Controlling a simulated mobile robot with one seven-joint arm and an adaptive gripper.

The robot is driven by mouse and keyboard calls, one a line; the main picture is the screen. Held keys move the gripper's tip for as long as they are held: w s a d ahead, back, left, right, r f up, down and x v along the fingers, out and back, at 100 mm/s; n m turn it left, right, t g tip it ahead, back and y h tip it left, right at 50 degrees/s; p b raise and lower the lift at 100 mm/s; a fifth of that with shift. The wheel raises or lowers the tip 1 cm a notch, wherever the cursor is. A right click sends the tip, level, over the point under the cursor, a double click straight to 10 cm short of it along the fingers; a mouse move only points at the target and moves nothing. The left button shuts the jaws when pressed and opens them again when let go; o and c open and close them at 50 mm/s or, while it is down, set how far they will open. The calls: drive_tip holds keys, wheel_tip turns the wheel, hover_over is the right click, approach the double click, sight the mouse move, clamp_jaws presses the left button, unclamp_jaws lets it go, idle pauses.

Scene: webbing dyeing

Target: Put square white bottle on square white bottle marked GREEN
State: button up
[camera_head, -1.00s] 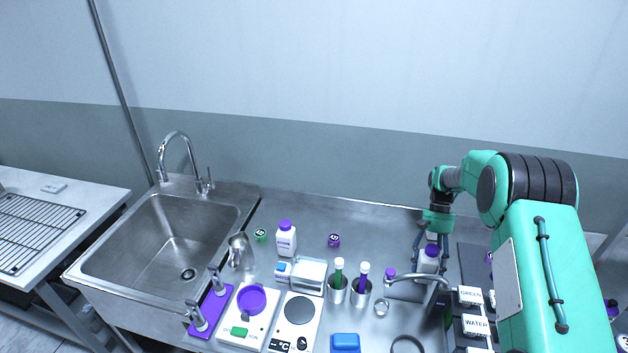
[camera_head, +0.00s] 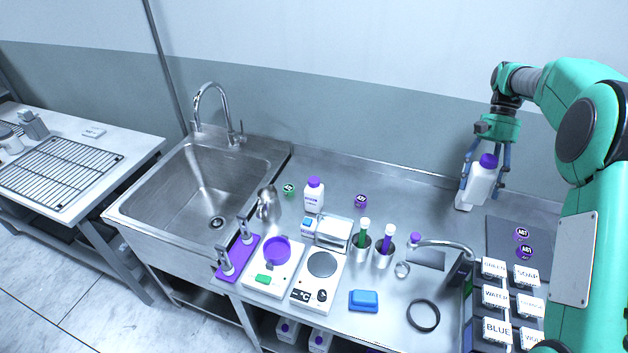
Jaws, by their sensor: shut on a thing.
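My gripper (camera_head: 484,172) is at the upper right, pointing down, shut on a square white bottle (camera_head: 482,187) with a purple cap. The bottle is slightly tilted and seems raised above the back right of the steel counter; part of it is hidden by the fingers. A small white top marked GREEN (camera_head: 494,267) is at the lower right, in front of the bottle, among similar tops marked SOAP, WATER and BLUE. Another white bottle with a purple cap (camera_head: 314,197) stands mid-counter.
A curved metal spout (camera_head: 445,246) rises just left of the marked tops. A dark mat (camera_head: 500,236) with small purple-and-white items lies behind them. Cups with green and purple tubes, scales and a blue block (camera_head: 363,300) fill the front middle. A sink is at left.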

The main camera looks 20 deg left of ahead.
drive_tip(key=s+a+m+t+y+p, duration=0.2)
drive_tip(key=s+a+m+p, duration=0.3)
drive_tip(key=a, duration=0.8)
drive_tip(key=s+a+m+t+y+p, duration=0.25)
drive_tip(key=a+m, duration=0.45)
drive_tip(key=a, duration=0.7)
drive_tip(key=s+a+m+t+y+p, duration=0.2)
drive_tip(key=s+a+m+p, duration=0.3)
drive_tip(key=a, duration=0.8)
drive_tip(key=shift+m, duration=0.6)
drive_tip(key=shift+w+a+f+b, duration=0.15)
drive_tip(key=shift+w+f+b, duration=0.1)
drive_tip(key=shift+f, duration=1.05)
drive_tip(key=shift+w+a+f+b, duration=0.1)
drive_tip(key=shift+w+f, duration=0.1)
drive_tip(key=shift+f, duration=1.05)
drive_tip(key=shift+w, duration=0.1)
drive_tip(key=w+a, duration=0.3)
drive_tip(key=w, duration=0.1)
drive_tip(key=w+a+f, duration=0.1)
drive_tip(key=w+a, duration=0.2)
drive_tip(key=w, duration=0.1)
drive_tip(key=w+a, duration=0.2)
drive_tip(key=w, duration=0.3)
drive_tip(key=shift+a+f+p, duration=0.25)
drive_tip(key=shift+a+p, duration=0.15)
